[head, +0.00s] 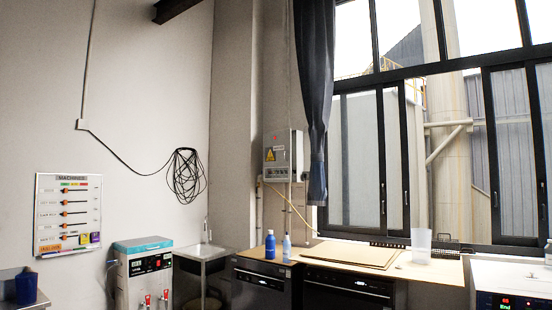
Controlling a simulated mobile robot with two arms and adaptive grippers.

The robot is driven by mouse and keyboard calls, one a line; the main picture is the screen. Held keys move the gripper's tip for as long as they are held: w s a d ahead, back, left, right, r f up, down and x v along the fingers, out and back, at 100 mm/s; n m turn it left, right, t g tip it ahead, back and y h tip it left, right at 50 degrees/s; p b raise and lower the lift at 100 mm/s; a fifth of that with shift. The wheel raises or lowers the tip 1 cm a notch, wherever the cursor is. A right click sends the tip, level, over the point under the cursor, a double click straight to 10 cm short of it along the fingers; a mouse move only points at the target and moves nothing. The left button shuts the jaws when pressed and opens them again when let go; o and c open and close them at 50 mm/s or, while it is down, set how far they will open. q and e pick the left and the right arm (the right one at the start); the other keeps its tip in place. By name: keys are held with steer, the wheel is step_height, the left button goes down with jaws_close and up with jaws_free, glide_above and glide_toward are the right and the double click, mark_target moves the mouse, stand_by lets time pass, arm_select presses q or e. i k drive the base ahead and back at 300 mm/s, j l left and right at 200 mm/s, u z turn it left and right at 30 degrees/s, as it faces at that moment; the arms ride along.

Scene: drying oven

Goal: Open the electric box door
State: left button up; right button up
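The electric box (279,158) is a grey metal cabinet with a yellow warning triangle, mounted high on the wall column left of the window. Its door looks closed, and the dark curtain hangs close to its right side. Pipes or cables run down from its underside. Neither of my grippers shows in the head view.
Below the box, a counter (424,272) over dark appliances carries a blue bottle (270,244), a pale blue bottle (286,248), a flat board (352,254) and a clear container (421,246). A water dispenser (143,272) and a sink (204,250) stand left. The floor is out of view.

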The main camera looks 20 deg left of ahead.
mark_target(277, 144)
steer(key=i+j+u, duration=0.45)
steer(key=i+u, duration=0.25)
steer(key=i, duration=0.25)
